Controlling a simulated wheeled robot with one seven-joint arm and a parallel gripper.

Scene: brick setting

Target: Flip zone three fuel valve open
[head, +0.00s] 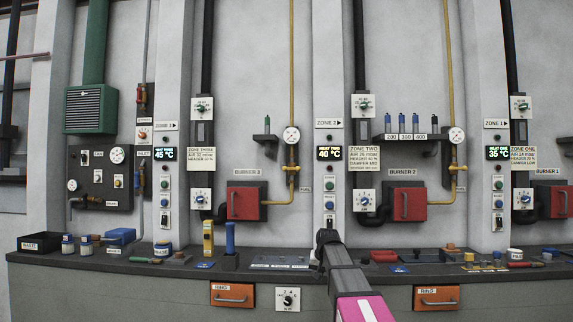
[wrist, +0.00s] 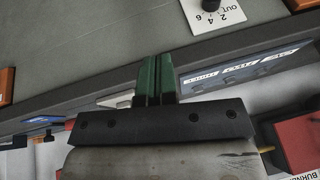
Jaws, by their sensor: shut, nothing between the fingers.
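The zone three fuel valve (head: 291,169) is a small yellow fitting on the yellow pipe right of burner 3 (head: 247,200), below a round white gauge (head: 291,134). At this size I cannot tell how its handle lies. A zone three card (head: 201,159) hangs on the left. My gripper (head: 326,238) is low in front of the counter, below and to the right of the valve, apart from it. In the wrist view, my gripper's green fingers (wrist: 156,80) are shut together and empty. The valve does not show in the wrist view.
The counter (head: 130,262) carries a yellow block (head: 208,238), a blue-handled tool (head: 230,240) and several jars. A labelled panel (head: 280,263) lies near my gripper. A similar yellow pipe and valve (head: 457,168) serve burner 2 (head: 406,201). The wall before the zone three valve is clear.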

